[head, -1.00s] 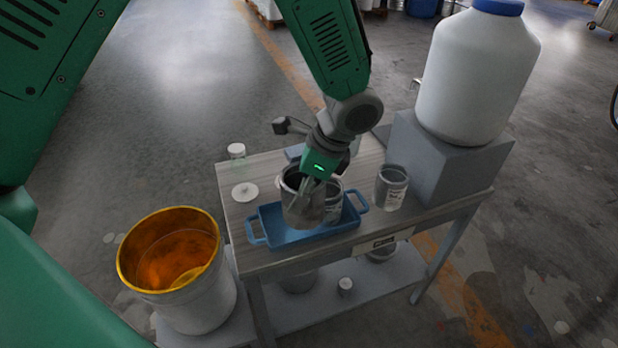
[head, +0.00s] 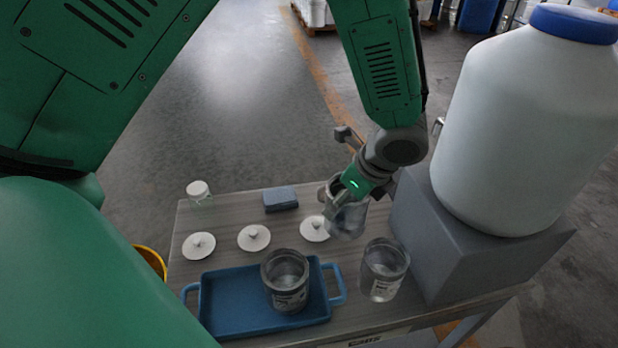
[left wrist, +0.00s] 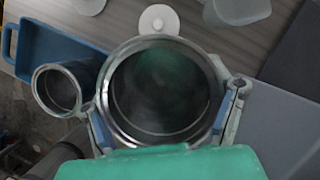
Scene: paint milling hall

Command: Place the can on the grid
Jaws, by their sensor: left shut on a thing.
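My left gripper (head: 354,192) is shut on a grey metal can (head: 345,220), its fingers on either side of the rim. In the head view the can is over the back right of the table, behind the tray, slightly tilted; whether it touches the table I cannot tell. In the left wrist view its open mouth (left wrist: 160,90) fills the middle and looks empty. A second can (head: 287,290) stands in the blue tray (head: 230,290); it also shows in the left wrist view (left wrist: 58,92). I cannot make out a grid. My right gripper is not in view.
A labelled can (head: 383,275) stands right of the tray. A big white drum (head: 530,130) on a grey block (head: 470,245) bounds the right. The tray's left half is bare.

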